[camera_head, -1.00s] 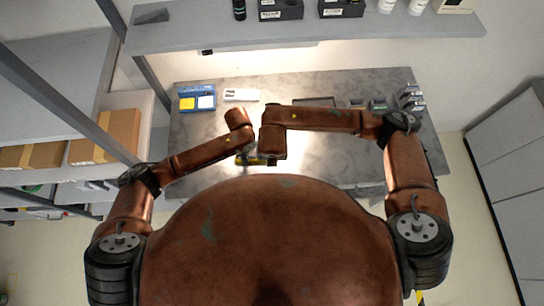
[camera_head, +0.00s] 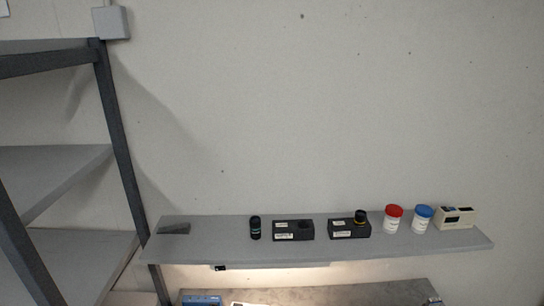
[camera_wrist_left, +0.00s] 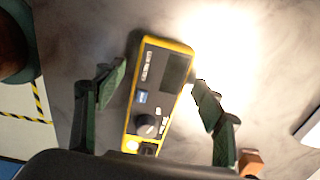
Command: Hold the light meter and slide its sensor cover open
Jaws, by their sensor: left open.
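A yellow-edged dark handheld meter (camera_wrist_left: 146,98), apparently the light meter, lies on the grey worktop in the left wrist view. It has a dark screen, a blue button, a round dial and a pale round spot near its lower end. A sliding cover cannot be made out clearly. My left gripper (camera_wrist_left: 160,76) is open, with one green finger on each side of the meter. I cannot tell whether the fingers touch it. Neither gripper shows in the head view, and my right gripper cannot be made out in the wrist view.
A wall shelf (camera_head: 200,246) holds two black boxes (camera_head: 293,230), a dark cylinder (camera_head: 255,228), red-lidded (camera_head: 393,219) and blue-lidded (camera_head: 422,219) jars and a cream device (camera_head: 455,218). The bench's back edge (camera_head: 370,294) shows below. A small orange-brown block (camera_wrist_left: 250,162) is near the left gripper.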

